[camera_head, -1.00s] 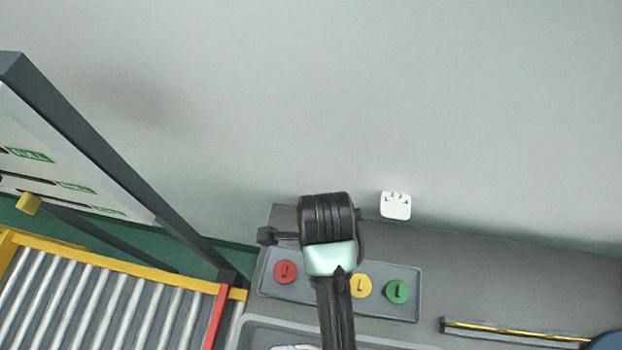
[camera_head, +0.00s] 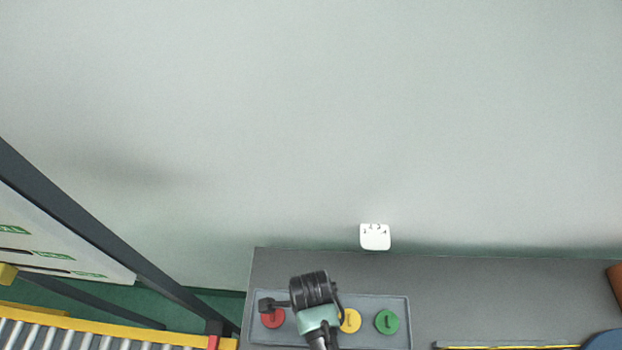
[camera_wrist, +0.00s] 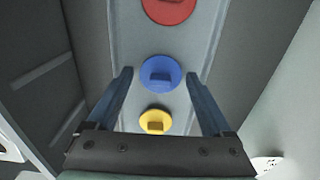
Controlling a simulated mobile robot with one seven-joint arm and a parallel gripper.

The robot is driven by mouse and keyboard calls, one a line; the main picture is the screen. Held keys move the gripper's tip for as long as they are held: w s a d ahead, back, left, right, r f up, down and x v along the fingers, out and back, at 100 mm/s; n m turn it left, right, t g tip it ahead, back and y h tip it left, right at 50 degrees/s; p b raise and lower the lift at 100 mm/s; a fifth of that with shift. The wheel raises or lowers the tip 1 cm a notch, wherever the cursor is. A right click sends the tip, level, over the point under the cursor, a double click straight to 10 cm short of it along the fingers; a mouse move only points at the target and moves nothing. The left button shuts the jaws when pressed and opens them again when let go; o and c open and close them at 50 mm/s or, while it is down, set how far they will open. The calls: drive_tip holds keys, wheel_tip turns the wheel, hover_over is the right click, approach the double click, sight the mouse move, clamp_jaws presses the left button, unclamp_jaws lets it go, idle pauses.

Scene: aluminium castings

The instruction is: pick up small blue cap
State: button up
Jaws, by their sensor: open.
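A small round blue cap (camera_wrist: 161,75) with a raised tab on top lies in a grey tray (camera_wrist: 207,20) in the wrist view. It sits between a red cap (camera_wrist: 168,8) and a yellow cap (camera_wrist: 156,122). My gripper (camera_wrist: 159,77) is open, with one finger on each side of the blue cap in the picture and nothing held. I cannot tell how far the fingertips are above the cap. In the head view my arm hides the blue cap.
In the head view, the tray (camera_head: 402,342) on the grey bench (camera_head: 480,285) also holds a green cap (camera_head: 387,322). A white wall fitting (camera_head: 375,237) is behind the bench. A roller conveyor (camera_head: 70,338) stands at lower left. A yellow-black strip (camera_head: 510,347) lies to the right.

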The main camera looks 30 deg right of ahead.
drive_tip(key=shift+f, duration=0.15)
drive_tip(key=c, duration=1.1)
drive_tip(key=shift+c, duration=0.2)
